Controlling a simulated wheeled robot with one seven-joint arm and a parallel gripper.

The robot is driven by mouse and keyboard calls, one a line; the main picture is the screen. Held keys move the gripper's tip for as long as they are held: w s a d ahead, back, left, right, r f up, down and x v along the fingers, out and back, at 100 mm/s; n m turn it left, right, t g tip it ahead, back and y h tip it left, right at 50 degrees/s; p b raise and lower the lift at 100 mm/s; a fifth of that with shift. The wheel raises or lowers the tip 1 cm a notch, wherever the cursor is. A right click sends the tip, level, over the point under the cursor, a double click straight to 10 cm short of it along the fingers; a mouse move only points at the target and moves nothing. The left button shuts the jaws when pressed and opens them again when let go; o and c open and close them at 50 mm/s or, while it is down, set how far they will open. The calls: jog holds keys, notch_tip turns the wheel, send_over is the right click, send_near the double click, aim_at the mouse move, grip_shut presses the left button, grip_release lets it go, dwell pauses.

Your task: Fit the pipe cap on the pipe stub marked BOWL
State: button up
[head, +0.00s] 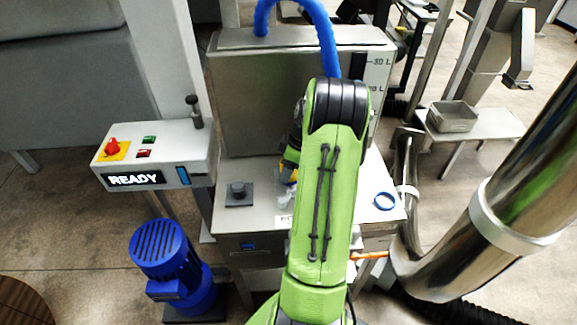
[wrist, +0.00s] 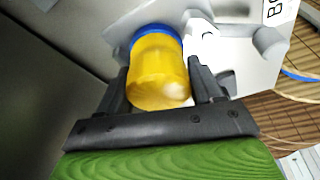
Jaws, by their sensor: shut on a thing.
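My gripper (wrist: 158,72) is shut on a yellow cylindrical cap (wrist: 158,78), one black finger on each side of it. A blue band (wrist: 155,31) circles the cap's far end. I cannot tell whether this end touches anything. Beyond it is a pale panel (wrist: 118,28) with a grey pipe fitting (wrist: 262,46) to the right. A label (wrist: 278,10) reading "BO" is cut off at the top right corner. In the head view only a bit of yellow (head: 289,175) shows beside my green arm, which hides most of the gripper area and any stub behind it.
A blue ring (head: 384,201) lies on the right of the metal bench. A grey knob-like piece on a dark square plate (head: 238,192) stands at left. A control box (head: 160,155) reads READY. A blue motor (head: 172,262) and a large shiny pipe (head: 500,195) flank the bench.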

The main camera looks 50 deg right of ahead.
jog(key=o, duration=1.1)
jog(key=shift+o, duration=0.2)
jog(key=p+v, duration=0.4)
jog(key=v, duration=1.1)
jog(key=shift+r, duration=0.35)
jog(key=shift+s, duration=0.15)
